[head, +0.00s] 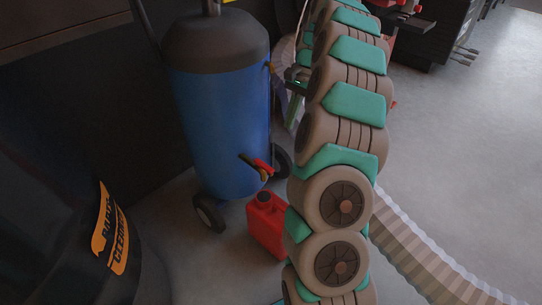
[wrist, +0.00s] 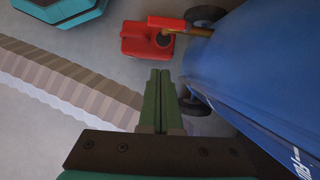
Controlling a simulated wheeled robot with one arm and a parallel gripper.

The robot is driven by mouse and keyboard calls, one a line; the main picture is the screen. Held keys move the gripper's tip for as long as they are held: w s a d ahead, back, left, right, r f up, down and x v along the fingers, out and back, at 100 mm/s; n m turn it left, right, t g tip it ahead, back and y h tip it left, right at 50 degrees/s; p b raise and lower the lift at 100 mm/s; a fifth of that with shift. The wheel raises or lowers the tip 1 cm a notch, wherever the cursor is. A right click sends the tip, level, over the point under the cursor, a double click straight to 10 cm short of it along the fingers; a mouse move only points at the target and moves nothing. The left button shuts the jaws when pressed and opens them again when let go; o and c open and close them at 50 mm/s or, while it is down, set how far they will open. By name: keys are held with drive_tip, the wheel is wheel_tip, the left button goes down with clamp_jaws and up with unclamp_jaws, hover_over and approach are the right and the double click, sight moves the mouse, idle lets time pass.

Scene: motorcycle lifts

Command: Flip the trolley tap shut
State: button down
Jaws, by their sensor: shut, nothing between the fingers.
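The trolley is a blue upright tank (head: 222,115) with a dark top and small black wheels, left of my arm in the head view. Its tap (head: 258,167) sticks out low on the tank's side, with a brass body and a red lever. In the wrist view the red lever (wrist: 166,23) and brass body (wrist: 198,32) show at the top, with the blue tank (wrist: 265,75) at right. My gripper (wrist: 160,73) has its green fingers together and empty, apart from the tap. In the head view my arm hides most of the gripper area.
A red fuel can (head: 267,224) stands on the floor below the tap. A pale ribbed hose (head: 420,252) lies along the floor at right. A black drum with an orange label (head: 110,230) stands at front left. Open floor lies at right.

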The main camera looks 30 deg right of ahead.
sight(262, 166)
drive_tip(key=shift+w+d+f, duration=0.15)
drive_tip(key=shift+d+f, duration=0.05)
drive_tip(key=shift+d, duration=0.1)
drive_tip(key=shift+f, duration=0.1)
drive_tip(key=s+a+f+b, duration=0.1)
drive_tip(key=s+a+f, duration=0.1)
drive_tip(key=a+f, duration=0.5)
drive_tip(key=shift+s+a+f, duration=0.15)
drive_tip(key=shift+s+f, duration=0.2)
drive_tip(key=shift+f, duration=0.7)
